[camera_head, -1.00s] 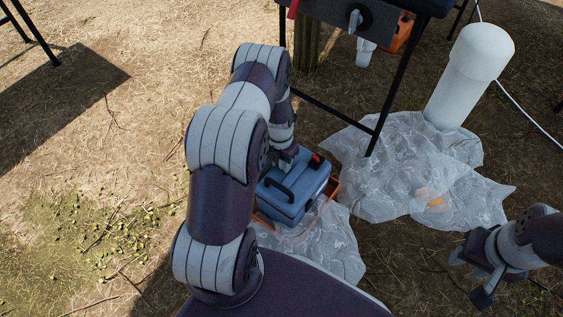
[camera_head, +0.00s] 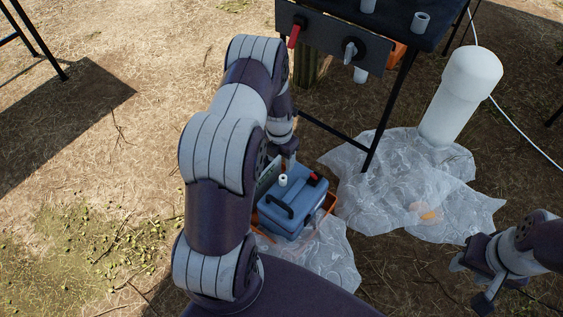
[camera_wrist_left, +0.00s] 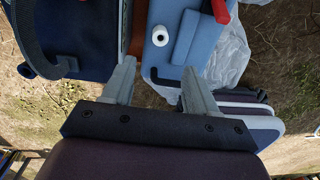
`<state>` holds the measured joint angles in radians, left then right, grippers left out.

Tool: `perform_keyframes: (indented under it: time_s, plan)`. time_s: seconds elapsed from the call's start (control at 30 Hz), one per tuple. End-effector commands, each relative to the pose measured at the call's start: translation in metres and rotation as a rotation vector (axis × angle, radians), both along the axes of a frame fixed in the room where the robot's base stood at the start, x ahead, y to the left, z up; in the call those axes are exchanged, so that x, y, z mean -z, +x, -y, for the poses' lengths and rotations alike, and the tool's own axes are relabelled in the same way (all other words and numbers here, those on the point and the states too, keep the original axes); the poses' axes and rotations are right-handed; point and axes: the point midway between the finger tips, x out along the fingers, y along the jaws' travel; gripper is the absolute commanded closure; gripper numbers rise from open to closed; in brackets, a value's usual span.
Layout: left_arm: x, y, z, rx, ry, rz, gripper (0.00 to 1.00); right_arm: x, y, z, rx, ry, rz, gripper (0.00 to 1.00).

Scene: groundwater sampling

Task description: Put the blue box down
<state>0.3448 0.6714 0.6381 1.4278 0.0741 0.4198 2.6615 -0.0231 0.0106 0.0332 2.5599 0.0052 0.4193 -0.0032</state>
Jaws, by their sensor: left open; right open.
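The blue box (camera_head: 292,212) is upright in an orange frame (camera_head: 333,202) on a clear plastic sheet on the ground. It has a black handle, a white cap and a red part on top. My left gripper (camera_wrist_left: 160,68) is open and empty. In the left wrist view the blue box (camera_wrist_left: 208,62) is just beyond and to the right of the jaws, with its white cap near the right finger. In the head view my left arm partly covers the box's left side. My right gripper (camera_head: 471,282) is open and empty at the lower right, away from the box.
A dark blue object with a black handle (camera_wrist_left: 75,40) is left of the jaws in the wrist view. A table with a valve panel (camera_head: 335,38) stands behind the box. A white cylinder (camera_head: 460,95) stands on plastic sheeting (camera_head: 400,190). Bare ground is free at left.

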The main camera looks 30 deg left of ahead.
Motion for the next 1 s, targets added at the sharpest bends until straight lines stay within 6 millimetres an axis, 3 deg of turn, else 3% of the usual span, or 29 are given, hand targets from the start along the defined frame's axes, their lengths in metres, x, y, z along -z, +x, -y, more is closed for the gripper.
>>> perform_keyframes:
  time_s: [0.07, 0.17, 0.27, 0.4, 0.5, 0.6, 0.73, 1.0]
  plan:
    - [-0.011, 0.000, 0.002, 0.041, 0.001, 0.001, 0.42, -0.004, 0.000, 0.000, 0.000, 0.000, 0.000, 0.57]
    - [-0.040, 0.000, 0.017, 0.324, 0.009, 0.024, 0.42, -0.004, 0.000, 0.000, 0.000, 0.000, -0.001, 0.57]
    - [-0.091, -0.010, 0.047, 0.894, 0.032, 0.058, 0.42, -0.003, 0.000, 0.000, 0.000, 0.000, -0.001, 0.57]
    - [-0.158, -0.051, 0.092, 1.828, 0.087, 0.090, 0.42, -0.003, 0.000, 0.000, 0.000, 0.000, -0.001, 0.57]
    - [-0.187, -0.088, 0.115, 2.393, 0.129, 0.092, 0.42, -0.003, 0.000, 0.000, 0.000, 0.000, -0.001, 0.57]
    - [-0.202, -0.117, 0.128, 2.796, 0.162, 0.081, 0.42, -0.003, 0.000, 0.000, 0.000, 0.000, -0.001, 0.57]
    - [-0.209, -0.137, 0.134, 3.054, 0.183, 0.066, 0.42, -0.003, 0.000, 0.000, 0.000, 0.000, -0.001, 0.57]
    - [-0.209, -0.140, 0.134, 3.096, 0.181, 0.063, 0.42, -0.003, 0.000, 0.000, 0.000, 0.000, 0.000, 0.57]
